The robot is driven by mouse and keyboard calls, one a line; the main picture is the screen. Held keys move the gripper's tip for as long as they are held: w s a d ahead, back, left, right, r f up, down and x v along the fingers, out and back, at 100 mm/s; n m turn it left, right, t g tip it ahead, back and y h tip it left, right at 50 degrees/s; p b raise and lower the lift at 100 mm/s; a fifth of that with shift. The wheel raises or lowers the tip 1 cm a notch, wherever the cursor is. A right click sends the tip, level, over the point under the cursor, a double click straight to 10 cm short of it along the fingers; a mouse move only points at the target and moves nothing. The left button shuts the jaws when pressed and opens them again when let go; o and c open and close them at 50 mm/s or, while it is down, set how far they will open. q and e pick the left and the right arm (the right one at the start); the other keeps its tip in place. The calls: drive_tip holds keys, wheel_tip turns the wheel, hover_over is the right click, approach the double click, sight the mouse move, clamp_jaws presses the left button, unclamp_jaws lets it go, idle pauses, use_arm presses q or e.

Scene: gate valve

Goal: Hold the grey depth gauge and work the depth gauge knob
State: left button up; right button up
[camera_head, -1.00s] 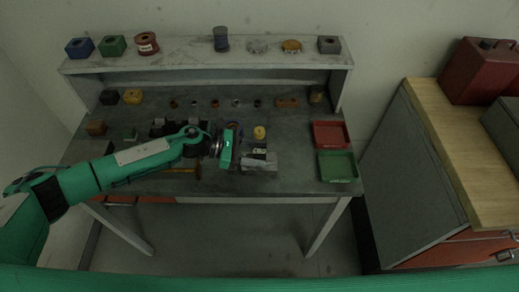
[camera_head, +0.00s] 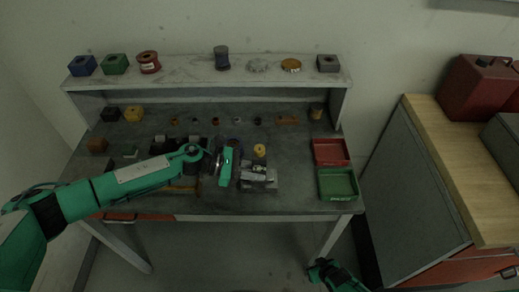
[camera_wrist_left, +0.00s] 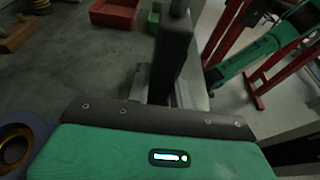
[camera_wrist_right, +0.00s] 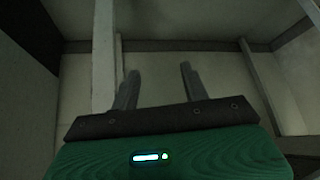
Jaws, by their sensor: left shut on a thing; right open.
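The grey depth gauge (camera_head: 256,174) is a small light-grey piece near the front edge of the workbench. My left gripper (camera_head: 240,170) is at its left side and shut on it. The gauge's knob is too small to make out. My right gripper (camera_head: 324,270) is low at the bottom, in front of and below the bench, away from the gauge. In the right wrist view its fingers (camera_wrist_right: 160,85) are apart with nothing between them.
A yellow round part (camera_head: 259,150) stands just behind the gauge. A red tray (camera_head: 331,163) and a green tray (camera_head: 338,198) lie at the bench's right end. Small parts line the bench and the raised shelf (camera_head: 190,67). The bench edge (camera_head: 300,209) lies between my right gripper and the gauge.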

sight(263, 153)
drive_tip(key=w+a+r+n+y, duration=0.1)
drive_tip(key=w+a+r+y, duration=0.15)
drive_tip(key=a+r, duration=0.4)
drive_tip(key=w+a+r+n+y, duration=0.15)
drive_tip(key=w+a+r, duration=0.25)
drive_tip(key=r, duration=0.5)
drive_tip(key=s+a+r+n+g+y, duration=0.1)
drive_tip(key=s+a+r+y, duration=0.2)
drive_tip(key=r, duration=0.4)
drive_tip(key=s+a+r+g+y, duration=0.1)
drive_tip(key=s+a+r, duration=0.3)
drive_tip(key=s+r, duration=0.25)
drive_tip(key=w+d+r+n+t+y, duration=0.15)
drive_tip(key=w+r+t, duration=0.3)
drive_tip(key=r, duration=0.65)
drive_tip(key=w+d+r+t+y, duration=0.1)
drive_tip(key=w+d+r+t, duration=0.4)
drive_tip(key=r, duration=0.6)
drive_tip(key=shift+g+h, duration=0.25)
drive_tip(key=shift+g, duration=0.2)
drive_tip(key=x, duration=1.3)
drive_tip(key=shift+a+f, duration=0.2)
drive_tip(key=shift+a, duration=0.25)
drive_tip(key=c, duration=1)
